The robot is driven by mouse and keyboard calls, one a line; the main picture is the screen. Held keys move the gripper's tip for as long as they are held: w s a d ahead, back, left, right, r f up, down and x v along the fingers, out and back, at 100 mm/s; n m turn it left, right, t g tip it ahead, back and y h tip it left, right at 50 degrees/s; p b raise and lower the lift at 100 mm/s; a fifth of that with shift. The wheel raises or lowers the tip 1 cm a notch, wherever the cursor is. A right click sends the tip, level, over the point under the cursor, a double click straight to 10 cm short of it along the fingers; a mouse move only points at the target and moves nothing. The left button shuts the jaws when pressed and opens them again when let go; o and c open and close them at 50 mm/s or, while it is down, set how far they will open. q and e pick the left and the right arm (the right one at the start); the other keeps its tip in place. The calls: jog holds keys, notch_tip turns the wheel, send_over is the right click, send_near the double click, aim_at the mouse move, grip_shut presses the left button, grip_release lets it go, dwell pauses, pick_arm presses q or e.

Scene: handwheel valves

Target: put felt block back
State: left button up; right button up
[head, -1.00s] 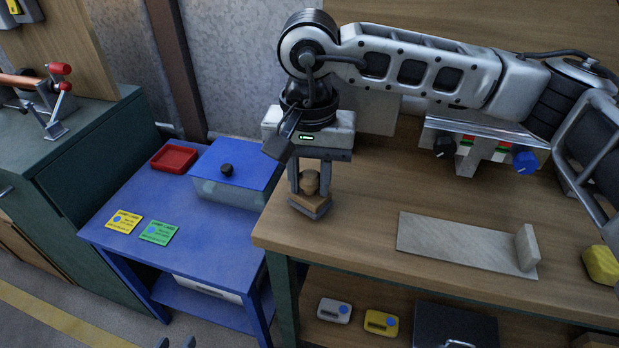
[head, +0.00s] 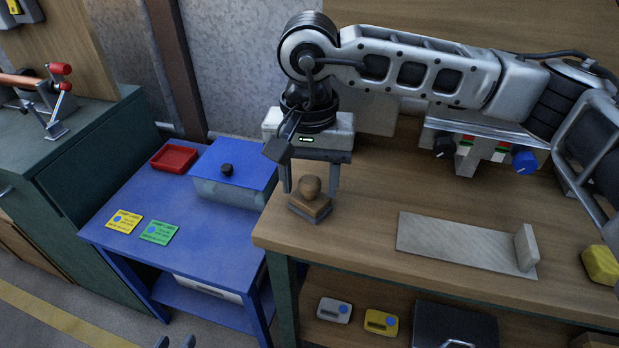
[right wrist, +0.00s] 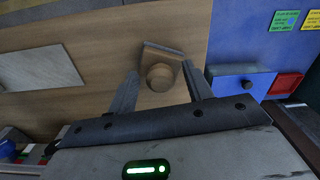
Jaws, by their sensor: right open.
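The felt block (head: 310,206), a wooden block with a round knob on top and a grey layer beneath, sits upright on the wooden bench near its left end. It also shows in the right wrist view (right wrist: 161,76). My right gripper (head: 310,186) is open above the block, its fingers on either side of the knob with gaps between. In the right wrist view, the open fingers (right wrist: 160,85) flank the block without holding it. Two small grey tips of my left gripper (head: 175,342) show at the bottom edge; its jaw state is unclear.
A grey plate (head: 450,242) with an upright end piece lies on the bench (head: 365,275), right of the block. A yellow block (head: 601,265) is at the right edge. The lower blue table (head: 150,190) holds a red tray (head: 174,158), a blue-lidded box (head: 225,178) and two cards.

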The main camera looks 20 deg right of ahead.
aim_at(309, 181)
notch_tip(309, 181, up, 12)
jog(key=shift+f, duration=0.25)
dwell(0.4)
